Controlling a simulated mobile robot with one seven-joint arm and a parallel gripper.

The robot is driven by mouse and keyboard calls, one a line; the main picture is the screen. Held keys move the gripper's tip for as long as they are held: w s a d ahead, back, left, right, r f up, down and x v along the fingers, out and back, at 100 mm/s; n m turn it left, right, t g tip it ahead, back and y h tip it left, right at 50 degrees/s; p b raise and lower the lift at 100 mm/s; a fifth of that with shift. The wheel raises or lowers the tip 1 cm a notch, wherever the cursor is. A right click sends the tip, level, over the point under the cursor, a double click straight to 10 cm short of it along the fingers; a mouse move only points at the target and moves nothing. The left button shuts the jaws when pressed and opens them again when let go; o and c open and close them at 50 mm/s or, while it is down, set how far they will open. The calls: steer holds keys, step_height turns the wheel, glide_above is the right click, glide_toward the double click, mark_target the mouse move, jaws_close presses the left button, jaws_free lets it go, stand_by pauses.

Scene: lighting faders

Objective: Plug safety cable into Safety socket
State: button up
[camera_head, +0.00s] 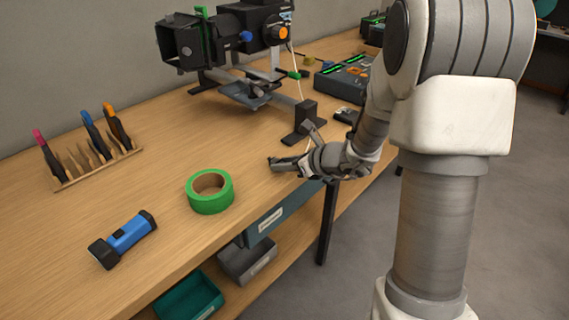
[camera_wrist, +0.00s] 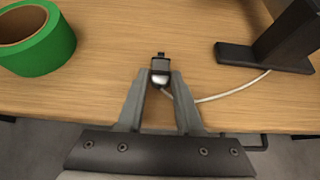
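My gripper (camera_head: 280,163) is low over the front edge of the wooden bench, with its fingers pointing left. In the wrist view, the fingertips (camera_wrist: 160,76) close around a small black plug with a pale rear end (camera_wrist: 160,67). They appear to touch it on both sides. The white safety cable (camera_wrist: 232,92) loops from behind the plug and runs right to the black stand's foot. In the head view the plug is too small to make out clearly. I cannot identify a socket labelled Safety in either view.
A black stand (camera_head: 306,112) is just behind my gripper. A green tape roll (camera_head: 210,192), blue torch (camera_head: 128,236) and tool rack (camera_head: 98,162) lie left. A stage lamp (camera_head: 215,40) and control console (camera_head: 345,78) stand at the back. Bench surface between tape and lamp is clear.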

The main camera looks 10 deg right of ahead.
jaws_close()
steer(key=shift+r+p, duration=1.95)
steer(key=shift+r, duration=0.6)
steer(key=shift+r, duration=0.1)
steer(key=s+d+r+m+t+h+p, duration=0.1)
steer(key=s+r+m+h+p, duration=0.2)
steer(key=r+p, duration=0.7)
step_height(320, 180, up, 2)
steer(key=shift+s+d+r+m+t, duration=0.15)
steer(key=shift+s+d+m+t, duration=0.15)
steer(key=shift+m+t, duration=0.1)
